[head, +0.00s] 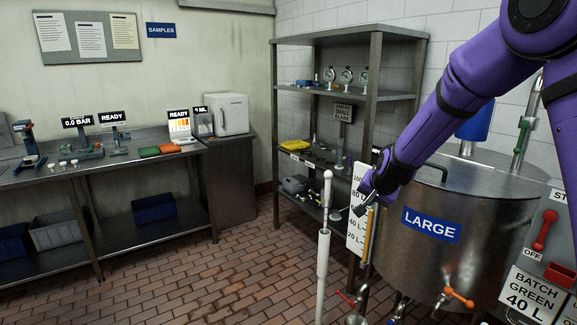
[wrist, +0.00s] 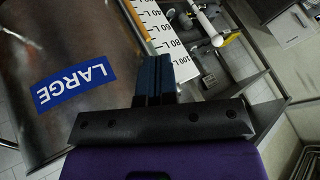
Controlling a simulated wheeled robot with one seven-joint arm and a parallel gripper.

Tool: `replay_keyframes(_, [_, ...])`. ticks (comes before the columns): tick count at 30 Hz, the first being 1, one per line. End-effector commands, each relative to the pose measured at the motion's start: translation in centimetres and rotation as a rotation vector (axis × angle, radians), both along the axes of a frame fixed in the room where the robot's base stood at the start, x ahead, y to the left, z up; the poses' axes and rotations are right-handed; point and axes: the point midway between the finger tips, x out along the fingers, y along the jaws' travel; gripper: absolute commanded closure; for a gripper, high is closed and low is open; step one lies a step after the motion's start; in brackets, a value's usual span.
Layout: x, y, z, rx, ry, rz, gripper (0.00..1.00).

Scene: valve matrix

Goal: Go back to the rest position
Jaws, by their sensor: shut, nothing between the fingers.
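My gripper (head: 362,209) hangs at the end of my purple arm, in front of the left side of the large steel tank (head: 437,262). In the wrist view my gripper (wrist: 154,62) shows its dark fingers together, with nothing between them. The tank's blue LARGE label (head: 431,224) is to the right of my gripper in the head view. It shows upside down in the wrist view (wrist: 74,87). A white level scale (head: 357,215) marked in litres stands just behind the fingers; I cannot tell the exact gap.
A white upright pipe (head: 323,262) stands left of my gripper. A metal shelf rack (head: 345,40) with gauges is behind it. The brick floor (head: 200,285) at the left is clear.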

Motion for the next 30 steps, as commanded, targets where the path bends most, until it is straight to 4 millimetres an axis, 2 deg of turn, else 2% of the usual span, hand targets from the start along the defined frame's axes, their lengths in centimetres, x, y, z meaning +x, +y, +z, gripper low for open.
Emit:
replay_keyframes(1, [-1.2, -0.2, 2.0, -0.006, -0.002, 0.018, 1.00])
replay_keyframes(6, [-5.8, -1.0, 6.9, -0.037, 0.014, 0.091, 1.00])
replay_keyframes(15, [-15.2, -2.4, 13.6, -0.107, 0.044, 0.209, 1.00])
replay_keyframes(22, [-23.0, -3.7, 16.9, -0.173, 0.073, 0.287, 1.00])
replay_keyframes(30, [-32.5, -5.2, 18.5, -0.260, 0.112, 0.363, 1.00])
